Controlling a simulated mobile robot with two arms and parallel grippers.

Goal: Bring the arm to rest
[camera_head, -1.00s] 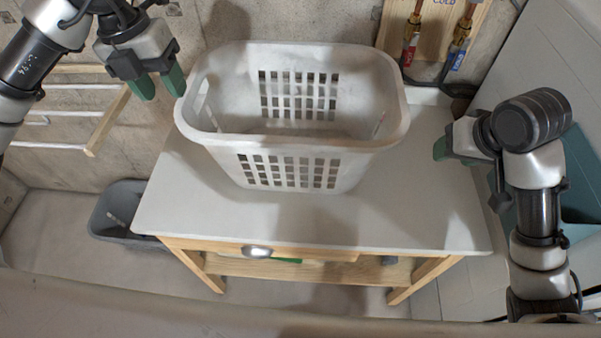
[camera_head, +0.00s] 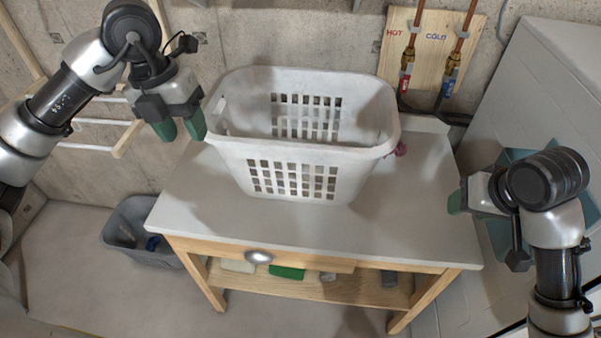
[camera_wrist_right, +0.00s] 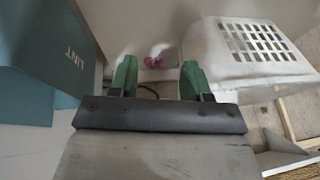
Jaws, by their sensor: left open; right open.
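My left gripper (camera_head: 181,130) is open and empty, with green fingertips pointing down just left of the laundry basket's rim. My right gripper (camera_head: 456,201) is at the right edge of the table, its green fingertips partly hidden by its own body. The right wrist view shows its two green fingers (camera_wrist_right: 157,80) spread apart with nothing between them. The white laundry basket (camera_head: 310,152) stands upright on the table and looks empty, though its floor is partly hidden.
The white-topped wooden table (camera_head: 250,222) has free room in front of the basket. A small pink item (camera_head: 401,149) lies behind the basket's right side. A teal bin marked LINT (camera_wrist_right: 60,55) is close to my right gripper. A grey bin (camera_head: 135,232) stands on the floor at left.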

